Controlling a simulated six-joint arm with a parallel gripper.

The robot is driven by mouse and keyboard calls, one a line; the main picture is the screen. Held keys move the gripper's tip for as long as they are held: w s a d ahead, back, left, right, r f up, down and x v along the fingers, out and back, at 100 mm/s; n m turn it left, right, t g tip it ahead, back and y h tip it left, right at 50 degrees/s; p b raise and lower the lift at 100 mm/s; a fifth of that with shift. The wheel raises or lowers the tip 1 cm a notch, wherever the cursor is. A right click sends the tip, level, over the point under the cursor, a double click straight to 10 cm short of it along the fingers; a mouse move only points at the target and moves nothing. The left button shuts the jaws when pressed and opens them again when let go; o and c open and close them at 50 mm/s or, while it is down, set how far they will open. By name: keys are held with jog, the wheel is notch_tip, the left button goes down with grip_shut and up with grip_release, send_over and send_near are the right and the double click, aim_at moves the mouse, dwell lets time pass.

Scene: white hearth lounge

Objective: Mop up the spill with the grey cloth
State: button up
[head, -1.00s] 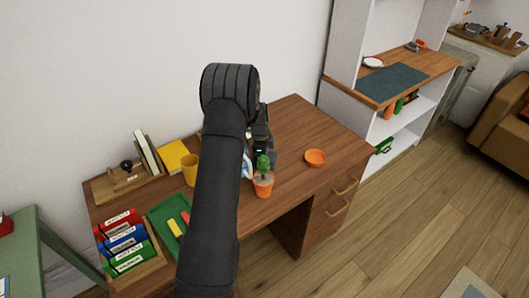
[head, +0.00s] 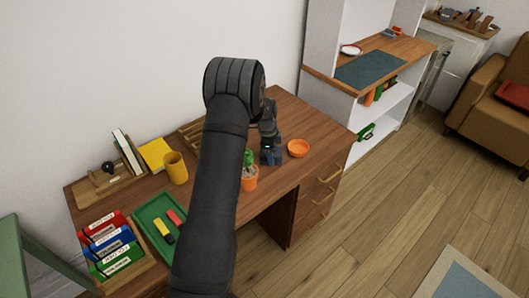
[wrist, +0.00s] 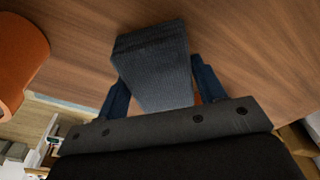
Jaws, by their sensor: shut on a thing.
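My gripper (head: 271,160) is low over the wooden desk (head: 285,112), between the potted plant and the orange bowl. In the wrist view my gripper (wrist: 165,95) is shut on the grey cloth (wrist: 155,62), a folded, block-like bundle close to the desk top. I cannot tell whether the cloth touches the desk. The cloth does not show clearly in the head view. No spill is visible in either current view; my arm covers part of the desk.
The potted plant (head: 250,180) stands left of my gripper, the orange bowl (head: 298,148) right. A yellow mug (head: 175,167), green tray (head: 148,220) and binders (head: 110,240) fill the desk's left side. The desk's back right is clear. A shelf unit (head: 370,68) stands beyond.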

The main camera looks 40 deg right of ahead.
jog(key=shift+w+a, duration=3.05)
jog(key=shift+w, duration=0.25)
jog(key=shift+s+d, duration=3)
jog(key=shift+s, duration=0.25)
jog(key=shift+w+a, duration=3)
jog(key=shift+w, duration=0.25)
jog(key=shift+s+d, duration=2.85)
jog(key=shift+s, duration=0.25)
jog(key=shift+s+d+r, duration=0.1)
jog(key=shift+s+d, duration=0.15)
jog(key=shift+a+r, duration=0.1)
jog(key=shift+r, duration=3.8)
jog(key=shift+w, duration=0.1)
